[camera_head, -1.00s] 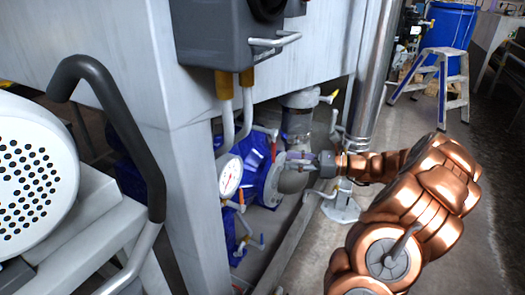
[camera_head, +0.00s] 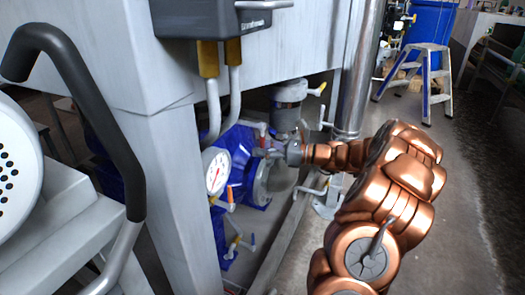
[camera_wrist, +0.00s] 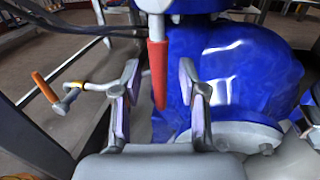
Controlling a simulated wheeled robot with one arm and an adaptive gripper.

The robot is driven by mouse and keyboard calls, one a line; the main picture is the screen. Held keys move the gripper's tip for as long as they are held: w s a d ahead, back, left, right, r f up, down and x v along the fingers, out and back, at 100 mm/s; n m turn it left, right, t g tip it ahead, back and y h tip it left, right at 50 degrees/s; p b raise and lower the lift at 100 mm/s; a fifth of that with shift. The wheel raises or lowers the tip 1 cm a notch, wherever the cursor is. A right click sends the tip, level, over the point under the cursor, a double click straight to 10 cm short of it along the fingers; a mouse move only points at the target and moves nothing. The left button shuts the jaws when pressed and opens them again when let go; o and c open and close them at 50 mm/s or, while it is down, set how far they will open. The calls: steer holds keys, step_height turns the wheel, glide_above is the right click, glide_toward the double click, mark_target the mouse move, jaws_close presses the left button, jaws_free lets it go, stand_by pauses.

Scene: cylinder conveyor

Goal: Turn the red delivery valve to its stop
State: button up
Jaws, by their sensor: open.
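The red valve handle (camera_wrist: 158,72) hangs down in the wrist view, a tapered red lever on a pale metal stem. It lies between the two fingers of my open gripper (camera_wrist: 160,82), with gaps visible on both sides. In the head view the red handle (camera_head: 263,130) is small and partly hidden beside my gripper (camera_head: 262,152), in front of the blue machine body. I cannot tell its exact depth between the fingers.
A blue pump housing (camera_wrist: 240,80) with a grey flange (camera_wrist: 235,138) is close on the right. An orange-handled valve (camera_wrist: 45,88) is on the left. A gauge (camera_head: 215,172) and a white frame leg (camera_head: 175,200) stand left of my gripper.

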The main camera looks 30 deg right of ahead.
jaws_close()
stand_by(0.3)
stand_by(0.4)
